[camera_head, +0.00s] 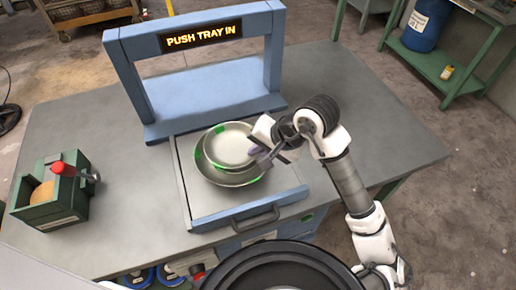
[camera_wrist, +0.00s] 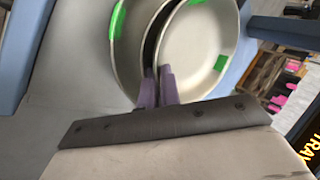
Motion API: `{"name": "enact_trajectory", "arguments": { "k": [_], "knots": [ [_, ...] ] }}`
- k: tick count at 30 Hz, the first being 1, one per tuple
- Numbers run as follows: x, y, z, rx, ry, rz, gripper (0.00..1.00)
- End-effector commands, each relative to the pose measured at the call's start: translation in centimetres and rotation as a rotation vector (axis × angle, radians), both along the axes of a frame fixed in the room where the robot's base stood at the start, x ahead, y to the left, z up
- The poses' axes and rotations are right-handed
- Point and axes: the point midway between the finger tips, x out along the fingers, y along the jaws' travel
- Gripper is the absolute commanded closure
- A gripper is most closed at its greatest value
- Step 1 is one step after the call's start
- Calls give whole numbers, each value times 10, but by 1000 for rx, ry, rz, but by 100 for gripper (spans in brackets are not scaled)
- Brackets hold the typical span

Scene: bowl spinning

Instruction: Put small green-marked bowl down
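The small green-marked bowl (camera_head: 231,143) is a metal bowl with green patches on its rim. In the head view it overlaps a larger green-marked bowl (camera_head: 230,179) on the pulled-out tray (camera_head: 184,182). In the wrist view the small bowl (camera_wrist: 198,50) is at the right, overlapping the larger bowl (camera_wrist: 127,55). My gripper (camera_head: 256,153) reaches in from the right. Its purple fingers (camera_wrist: 158,86) are close together with the small bowl's rim between them. Whether the small bowl rests on the larger one or hangs just above it cannot be told.
A blue frame (camera_head: 131,82) with a lit "PUSH TRAY IN" sign stands behind the tray. The tray has a dark front handle (camera_head: 255,218). A green box (camera_head: 52,196) with a red knob stands at the left. The table's right side is mostly clear.

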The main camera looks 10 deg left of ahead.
Motion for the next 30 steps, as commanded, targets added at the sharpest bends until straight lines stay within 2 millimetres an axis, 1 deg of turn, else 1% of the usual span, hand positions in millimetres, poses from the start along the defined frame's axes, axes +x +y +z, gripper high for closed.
{"name": "enact_trajectory", "arguments": {
  "k": [1,4,5,13,16,20,30],
  "knots": [
    [0,0,0,-2,1,0,88],
    [0,0,-1,-2,2,0,75],
    [0,0,-1,-3,2,0,73],
    [0,-2,-1,-5,2,-1,73],
    [0,-5,4,-7,0,-2,73],
    [-2,-15,19,-8,-2,-3,73],
    [-10,-51,76,-4,-3,-2,73]
  ]
}}
